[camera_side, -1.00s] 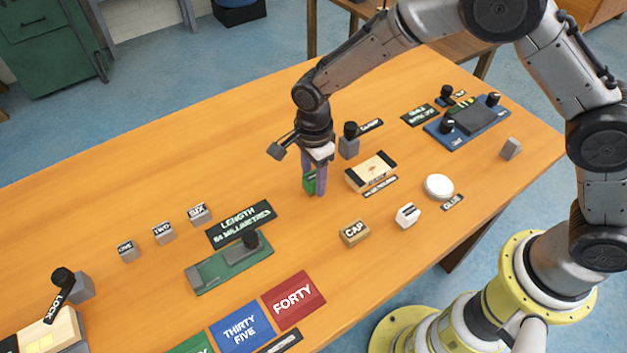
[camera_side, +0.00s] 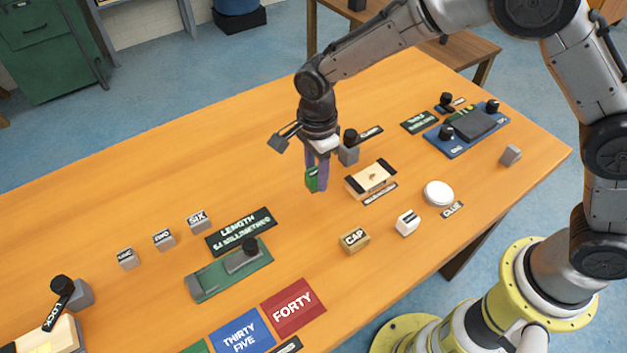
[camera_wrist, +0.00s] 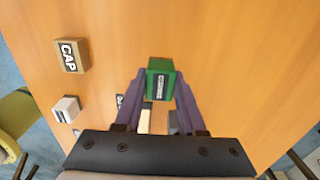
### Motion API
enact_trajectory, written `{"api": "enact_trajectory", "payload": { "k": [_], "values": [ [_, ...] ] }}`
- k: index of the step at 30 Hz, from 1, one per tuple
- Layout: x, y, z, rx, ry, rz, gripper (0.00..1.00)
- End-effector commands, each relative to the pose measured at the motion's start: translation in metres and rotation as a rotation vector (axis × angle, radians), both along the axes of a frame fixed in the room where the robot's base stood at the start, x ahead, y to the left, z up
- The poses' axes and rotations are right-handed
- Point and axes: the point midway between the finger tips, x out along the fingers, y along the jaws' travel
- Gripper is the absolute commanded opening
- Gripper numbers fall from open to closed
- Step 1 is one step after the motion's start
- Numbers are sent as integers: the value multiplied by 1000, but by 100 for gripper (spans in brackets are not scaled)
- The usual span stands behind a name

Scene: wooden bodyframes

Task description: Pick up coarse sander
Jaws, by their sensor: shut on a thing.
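The coarse sander looks to be the small green block (camera_side: 312,179), with a dark label on its face that is too small to read in the side view. My gripper (camera_side: 318,183) is shut on it, with one purple finger on each side. The block seems to be slightly above the table. In the wrist view the green block (camera_wrist: 160,78) sits between the fingertips of my gripper (camera_wrist: 160,88), its label facing the camera.
Right of my gripper are a wooden block with black ends (camera_side: 371,179) and a grey block with a black knob (camera_side: 349,150). The CAP block (camera_side: 354,241), a white block (camera_side: 407,223) and a round white lid (camera_side: 438,193) stand nearer the front.

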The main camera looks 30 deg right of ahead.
Motion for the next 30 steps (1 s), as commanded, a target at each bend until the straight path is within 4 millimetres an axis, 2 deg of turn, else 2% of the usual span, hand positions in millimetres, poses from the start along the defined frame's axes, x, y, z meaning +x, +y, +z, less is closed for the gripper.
{"api": "enact_trajectory", "payload": {
  "k": [7,12,18,24,30],
  "values": [
    [-44,-23,57,1,-2,0,0],
    [-78,-40,71,0,0,0,0],
    [-105,-54,83,0,1,0,0],
    [-117,-60,89,-1,2,0,0],
    [-119,-61,90,-1,3,0,0]
  ]
}}
